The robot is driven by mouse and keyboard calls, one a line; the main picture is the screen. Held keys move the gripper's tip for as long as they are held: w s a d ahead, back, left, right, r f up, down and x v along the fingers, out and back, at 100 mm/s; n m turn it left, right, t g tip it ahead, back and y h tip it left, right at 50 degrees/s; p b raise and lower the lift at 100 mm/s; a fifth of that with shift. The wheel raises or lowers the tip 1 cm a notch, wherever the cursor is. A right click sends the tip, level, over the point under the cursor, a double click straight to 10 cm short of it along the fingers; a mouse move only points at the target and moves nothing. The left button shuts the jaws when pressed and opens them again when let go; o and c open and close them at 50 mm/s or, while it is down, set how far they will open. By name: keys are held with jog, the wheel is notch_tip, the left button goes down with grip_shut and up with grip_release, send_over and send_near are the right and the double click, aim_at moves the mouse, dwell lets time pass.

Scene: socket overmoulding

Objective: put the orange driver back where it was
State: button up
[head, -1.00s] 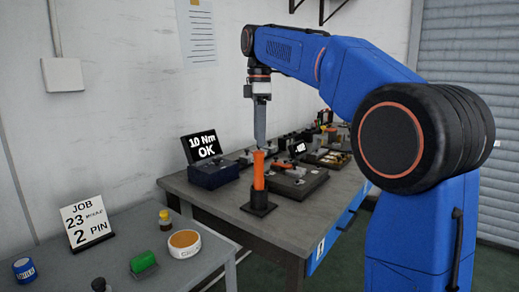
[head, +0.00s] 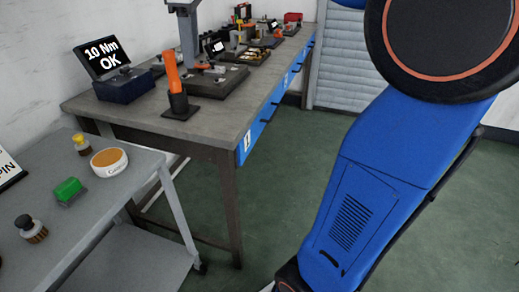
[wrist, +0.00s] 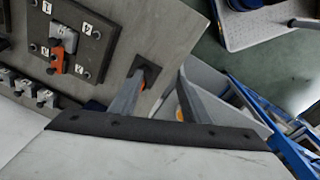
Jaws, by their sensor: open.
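The orange driver (head: 172,72) stands in a black holder (head: 180,107) near the front left of the grey bench, leaning slightly. My gripper (head: 190,62) hangs just behind and right of the driver's top in the head view, fingers pointing down; a gap shows between them and the driver. In the wrist view my gripper (wrist: 161,74) has its two fingers apart with nothing between them. The holder's dark base (wrist: 148,72) shows by the left fingertip, and a sliver of orange (wrist: 143,86) shows beside that finger, mostly hidden.
A screen (head: 102,55) reading "10 Nm OK" stands left of the holder. A dark fixture plate (head: 216,88) lies close behind it, with more equipment farther back. A grey cart (head: 95,205) carries a round tub (head: 109,162), a green block (head: 68,190) and small bottles.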

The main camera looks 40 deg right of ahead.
jog(key=s+d+f+m+t, duration=0.1)
jog(key=s+f+m, duration=0.4)
jog(key=s+f, duration=0.6)
jog(key=s+d+f+m+t, duration=0.2)
jog(key=s+f+m, duration=0.4)
jog(key=s+f, duration=0.6)
notch_tip(320, 180, down, 4)
jog(key=shift+s+d+f, duration=0.1)
jog(key=shift+s+d, duration=0.2)
jog(key=shift+d, duration=0.15)
